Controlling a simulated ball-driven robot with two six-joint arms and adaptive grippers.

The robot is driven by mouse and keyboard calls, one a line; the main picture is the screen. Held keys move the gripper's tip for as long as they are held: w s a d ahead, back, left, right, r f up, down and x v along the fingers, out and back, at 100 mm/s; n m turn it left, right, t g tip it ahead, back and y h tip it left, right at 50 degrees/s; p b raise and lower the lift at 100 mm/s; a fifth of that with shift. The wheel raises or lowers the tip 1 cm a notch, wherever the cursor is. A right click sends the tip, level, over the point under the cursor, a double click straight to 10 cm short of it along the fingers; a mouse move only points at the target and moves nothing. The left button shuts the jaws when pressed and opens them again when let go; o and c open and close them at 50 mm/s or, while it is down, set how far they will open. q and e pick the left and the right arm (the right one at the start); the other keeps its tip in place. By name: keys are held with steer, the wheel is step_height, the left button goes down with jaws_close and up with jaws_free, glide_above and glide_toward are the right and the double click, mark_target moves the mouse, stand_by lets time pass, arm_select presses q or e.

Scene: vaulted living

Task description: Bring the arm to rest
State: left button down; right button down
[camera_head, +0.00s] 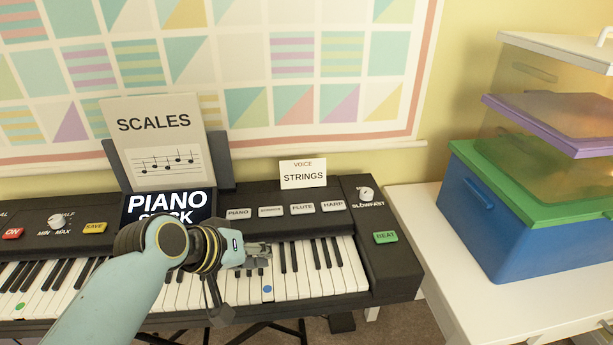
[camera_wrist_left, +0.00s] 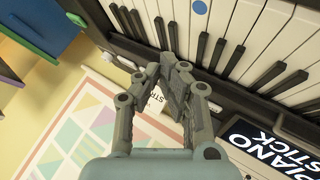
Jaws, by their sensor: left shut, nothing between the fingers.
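My left gripper (camera_head: 262,250) is over the keys of a black electronic keyboard (camera_head: 390,285), near its right half. In the left wrist view the two fingers of the gripper (camera_wrist_left: 172,72) meet, with nothing held, in front of the keyboard (camera_wrist_left: 285,85). I cannot tell whether the fingertips touch the keyboard. My left arm (camera_head: 110,295) reaches in from the lower left and hides part of the keys and the display. My right gripper is not in view.
A "SCALES" sheet (camera_head: 158,125) stands behind a "PIANO STICK" display (camera_head: 168,205). A "STRINGS" card (camera_head: 303,174) stands at the back. On the right, a white table (camera_head: 470,275) holds a blue box (camera_head: 515,235) with a green lid and stacked containers (camera_head: 550,130).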

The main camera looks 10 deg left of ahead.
arm_select(q)
steer(key=s+a+r+m+g+y, duration=0.2)
steer(key=s+a+r+y, duration=0.3)
steer(key=s, duration=0.8)
steer(key=s+a+r+m+g+y, duration=0.1)
steer(key=s+a+r+m+g, duration=0.15)
steer(key=s+a, duration=0.75)
steer(key=s+f+n+g+b, duration=0.1)
steer(key=s+f+b, duration=0.1)
steer(key=f, duration=1.2)
steer(key=s+f+b, duration=0.2)
steer(key=f, duration=1.2)
steer(key=s+a+f+g+b, duration=0.1)
steer(key=s+f+b, duration=0.1)
steer(key=s+f, duration=1.6)
step_height(320, 180, down, 3)
steer(key=shift+s+r+b, duration=0.2)
steer(key=shift+s+b, duration=0.05)
steer(key=shift+b, duration=0.15)
steer(key=shift+s+n+g, duration=0.15)
steer(key=shift+n+g, duration=0.1)
steer(key=shift+n, duration=0.1)
